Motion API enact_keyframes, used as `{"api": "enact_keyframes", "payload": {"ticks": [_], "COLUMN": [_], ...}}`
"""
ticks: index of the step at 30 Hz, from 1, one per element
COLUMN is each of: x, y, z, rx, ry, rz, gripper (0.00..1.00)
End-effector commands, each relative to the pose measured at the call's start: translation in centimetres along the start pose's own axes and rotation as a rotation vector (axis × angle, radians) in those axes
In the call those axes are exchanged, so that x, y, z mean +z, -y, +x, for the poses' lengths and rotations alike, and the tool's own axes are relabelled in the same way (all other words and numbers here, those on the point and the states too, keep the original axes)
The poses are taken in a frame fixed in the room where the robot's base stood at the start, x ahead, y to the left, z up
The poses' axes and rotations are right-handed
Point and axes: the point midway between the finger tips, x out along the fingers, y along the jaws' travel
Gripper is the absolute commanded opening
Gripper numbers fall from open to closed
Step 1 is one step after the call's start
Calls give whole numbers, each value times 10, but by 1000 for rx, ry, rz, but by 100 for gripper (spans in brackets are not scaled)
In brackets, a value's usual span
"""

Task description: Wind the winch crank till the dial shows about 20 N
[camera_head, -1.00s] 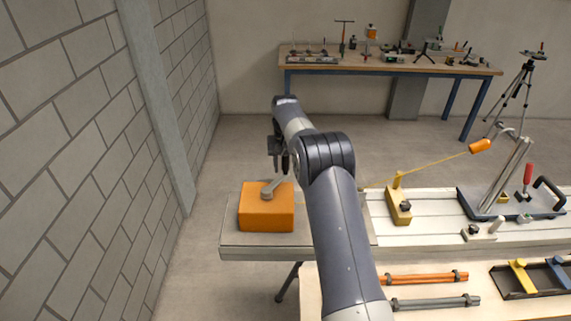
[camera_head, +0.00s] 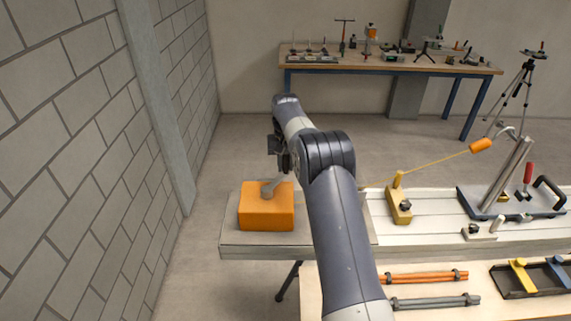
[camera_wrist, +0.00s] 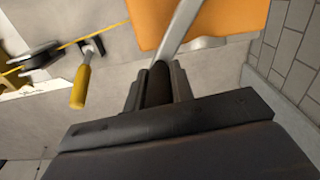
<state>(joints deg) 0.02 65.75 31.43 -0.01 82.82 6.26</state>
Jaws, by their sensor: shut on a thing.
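My gripper (camera_head: 283,160) is at the crank's outer end, just above and behind the box. In the wrist view my gripper (camera_wrist: 158,84) is shut around the crank's dark grip. The grey crank arm (camera_wrist: 178,38) runs from there towards the orange box (camera_wrist: 205,18). A yellow line (camera_head: 425,170) runs to an orange float-shaped piece (camera_head: 480,145) at the right. I cannot make out a dial face or its reading.
A yellow block with a post (camera_head: 398,205) stands right of my arm. A dark base with a slanted grey column (camera_head: 505,178) stands further right. A block wall (camera_head: 80,160) rises at the left. A front table (camera_head: 350,290) holds orange and grey rods.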

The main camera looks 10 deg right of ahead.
Motion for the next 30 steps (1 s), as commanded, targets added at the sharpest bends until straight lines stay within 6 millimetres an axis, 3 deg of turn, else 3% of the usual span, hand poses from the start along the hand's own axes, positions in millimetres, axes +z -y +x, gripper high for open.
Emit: {"api": "enact_keyframes", "payload": {"ticks": [9, 17, 18, 26, 30], "x": [12, 12, 12, 12, 12], "y": [-12, -12, -12, -12, -12], "z": [0, 0, 0, 0, 0], "rx": [0, 1, 1, 0, 0], "ry": [1, 1, 1, 1, 1], "rz": [166, 172, 172, 171, 170], "gripper": [0, 0, 23, 44, 44]}}
